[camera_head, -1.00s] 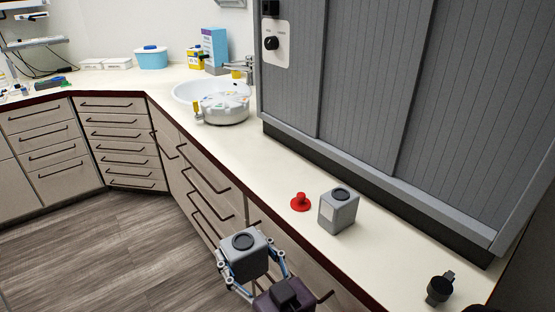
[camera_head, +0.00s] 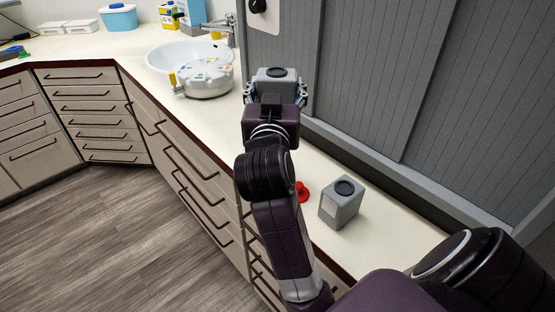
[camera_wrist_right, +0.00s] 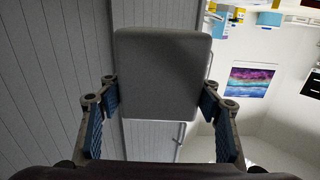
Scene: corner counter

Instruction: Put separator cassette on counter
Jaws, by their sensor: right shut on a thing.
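A grey box-shaped cassette with a dark round cap (camera_head: 277,73) is held in my right gripper (camera_head: 275,90), at the far end of my outstretched arm. In the head view it shows in front of the grey cabinet, right of the sink; whether it touches the counter cannot be told. In the right wrist view the cassette (camera_wrist_right: 162,75) sits between the two blue-padded fingers. A second, similar grey cassette (camera_head: 341,203) stands upright on the cream counter (camera_head: 325,160), beside my forearm. My left gripper is not in view.
A red knob-shaped item (camera_head: 302,192) on the counter is partly hidden by my arm. A round white device (camera_head: 207,80) stands at the sink (camera_head: 160,57). The grey shutter cabinet (camera_head: 375,70) bounds the counter's back. Blue and yellow containers stand farther back.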

